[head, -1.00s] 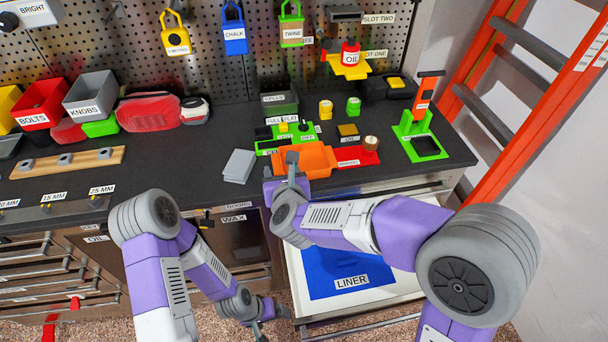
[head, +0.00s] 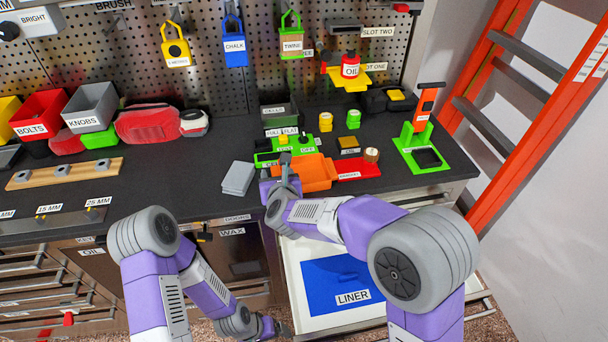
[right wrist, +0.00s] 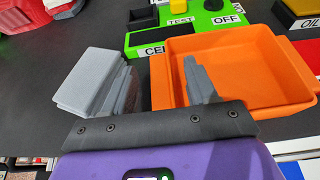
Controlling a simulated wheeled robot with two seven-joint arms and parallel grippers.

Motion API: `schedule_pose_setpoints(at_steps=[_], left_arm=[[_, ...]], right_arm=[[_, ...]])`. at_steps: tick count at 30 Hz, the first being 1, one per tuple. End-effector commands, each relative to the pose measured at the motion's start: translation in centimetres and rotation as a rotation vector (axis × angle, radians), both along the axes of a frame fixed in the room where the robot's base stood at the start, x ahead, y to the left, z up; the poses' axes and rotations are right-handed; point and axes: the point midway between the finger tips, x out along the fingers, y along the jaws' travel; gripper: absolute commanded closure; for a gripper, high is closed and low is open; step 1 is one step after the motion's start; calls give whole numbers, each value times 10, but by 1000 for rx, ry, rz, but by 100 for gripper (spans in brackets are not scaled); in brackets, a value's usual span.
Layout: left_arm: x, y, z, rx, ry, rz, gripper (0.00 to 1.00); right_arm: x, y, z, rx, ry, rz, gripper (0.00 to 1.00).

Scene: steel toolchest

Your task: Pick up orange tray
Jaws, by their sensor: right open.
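The orange tray (head: 320,174) sits on the dark worktop near its front edge; it also shows in the right wrist view (right wrist: 285,75). My right gripper (head: 283,166) is at the tray's left end. In the right wrist view its jaws (right wrist: 158,82) are apart, one finger over the tray's inside and the other left of it, with the tray's left wall between them. I cannot tell whether they touch it. My left gripper (head: 272,328) hangs low in front of the cabinet, away from the tray; its jaws are too small to read.
A grey block (head: 238,178) lies left of the tray. A green panel with switches (head: 268,158) is behind it, and a red holder (head: 358,172) is to its right. An open drawer with a blue liner (head: 335,280) juts out below. Clear worktop lies further left.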

Motion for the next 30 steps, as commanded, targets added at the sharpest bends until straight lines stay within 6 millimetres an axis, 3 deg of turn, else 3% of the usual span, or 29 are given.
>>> schedule_pose_setpoints(at_steps=[1, 12, 22, 30], left_arm=[[0, 0, 0, 0, 0, 0, 9], [0, 0, 0, 0, 0, 0, 9], [0, 0, 4, 0, 0, 0, 9], [0, 0, 28, 0, 0, 0, 9]], right_arm=[[0, 0, 0, 0, 0, 0, 46], [0, 0, 0, 0, 0, 0, 100], [0, 0, 9, 2, -2, -1, 100], [0, 0, 64, 4, -3, 0, 100]])
